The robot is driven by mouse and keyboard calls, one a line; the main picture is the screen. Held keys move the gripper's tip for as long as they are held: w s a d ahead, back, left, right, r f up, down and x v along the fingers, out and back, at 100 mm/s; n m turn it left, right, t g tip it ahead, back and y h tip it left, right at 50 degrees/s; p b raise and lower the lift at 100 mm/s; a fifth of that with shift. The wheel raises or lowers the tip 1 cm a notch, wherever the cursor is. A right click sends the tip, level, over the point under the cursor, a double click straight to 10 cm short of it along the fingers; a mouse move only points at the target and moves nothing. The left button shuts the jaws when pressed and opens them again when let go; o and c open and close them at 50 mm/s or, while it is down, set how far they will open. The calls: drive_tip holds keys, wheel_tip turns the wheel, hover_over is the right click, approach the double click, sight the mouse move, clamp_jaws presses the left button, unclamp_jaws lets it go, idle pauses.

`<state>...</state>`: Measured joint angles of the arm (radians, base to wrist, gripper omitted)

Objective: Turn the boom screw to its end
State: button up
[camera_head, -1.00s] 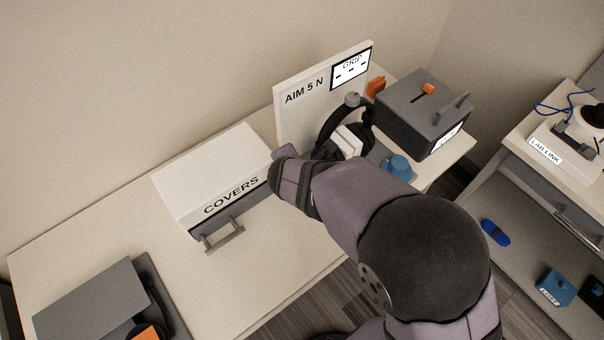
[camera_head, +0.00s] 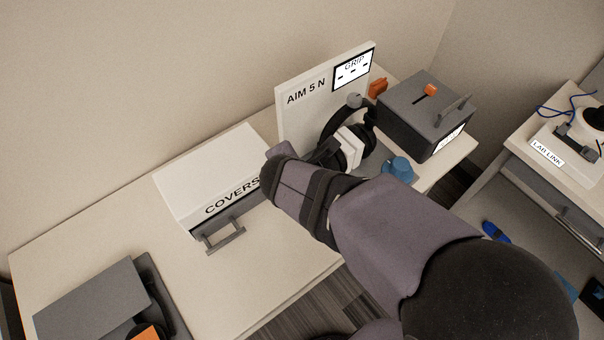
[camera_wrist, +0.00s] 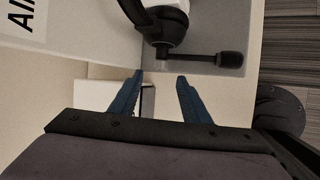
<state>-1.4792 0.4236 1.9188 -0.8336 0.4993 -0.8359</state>
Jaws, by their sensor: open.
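The headset (camera_head: 347,146) stands in front of the white panel, with a black band and white-and-black ear cups. In the wrist view its lower ear cup (camera_wrist: 162,30) is at the top centre. A black boom (camera_wrist: 195,59) runs right from it to a thick microphone tip (camera_wrist: 230,60). A small pale piece (camera_wrist: 163,64) shows at the boom's left end; I cannot tell whether it is the boom screw. My gripper (camera_wrist: 160,84) is open and empty, its blue fingers just short of the boom.
The panel (camera_head: 300,120) marked AIM 5 N stands behind the headset. A white COVERS box (camera_head: 215,170) with a grey handle is at left. A blue knob-like piece (camera_head: 398,168) and a grey box (camera_head: 425,110) with an orange lever are at right.

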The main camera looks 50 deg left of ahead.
drive_tip(key=shift+s+d+r, duration=0.1)
drive_tip(key=shift+r, duration=0.05)
